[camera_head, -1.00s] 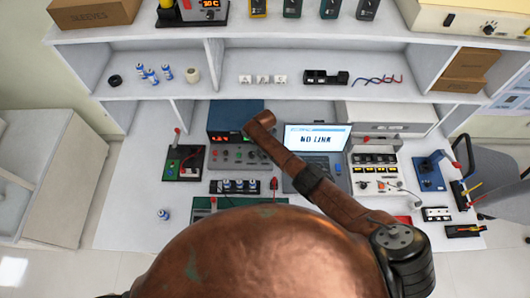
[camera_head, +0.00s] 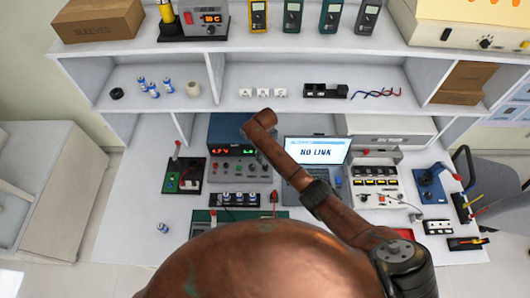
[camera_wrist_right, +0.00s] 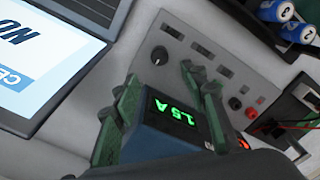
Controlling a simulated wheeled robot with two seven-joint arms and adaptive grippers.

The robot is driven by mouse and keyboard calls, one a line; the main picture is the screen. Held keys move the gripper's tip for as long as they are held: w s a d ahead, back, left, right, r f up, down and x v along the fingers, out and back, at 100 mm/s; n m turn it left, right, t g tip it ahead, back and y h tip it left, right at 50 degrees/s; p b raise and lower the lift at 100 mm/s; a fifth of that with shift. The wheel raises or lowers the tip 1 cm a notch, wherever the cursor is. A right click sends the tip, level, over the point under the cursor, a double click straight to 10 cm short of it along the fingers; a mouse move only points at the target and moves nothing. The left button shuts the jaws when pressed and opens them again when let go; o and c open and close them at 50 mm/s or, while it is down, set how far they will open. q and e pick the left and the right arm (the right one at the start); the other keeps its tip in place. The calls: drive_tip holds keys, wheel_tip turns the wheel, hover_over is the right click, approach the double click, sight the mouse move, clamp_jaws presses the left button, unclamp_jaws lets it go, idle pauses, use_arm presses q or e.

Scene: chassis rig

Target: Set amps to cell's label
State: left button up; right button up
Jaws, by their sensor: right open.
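The blue power supply (camera_head: 228,128) stands on the bench in the head view, with a red and a green readout and a row of knobs (camera_head: 238,166) below. In the right wrist view its green readout (camera_wrist_right: 174,110) reads 1.5A. My right gripper (camera_wrist_right: 165,85) is open, its green fingers on either side of the view, over the panel. A black knob (camera_wrist_right: 160,55) shows beyond the fingers, with nothing gripped. My left gripper is out of view.
A laptop (camera_head: 316,160) reading NO LINK stands right of the supply. A red-levered fixture (camera_head: 184,176) is to its left. Several instruments (camera_head: 375,178) crowd the right. A shelf (camera_head: 220,102) overhangs the back. The bench is clear around the loose cell.

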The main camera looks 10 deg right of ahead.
drive_tip(key=shift+r, duration=1.55)
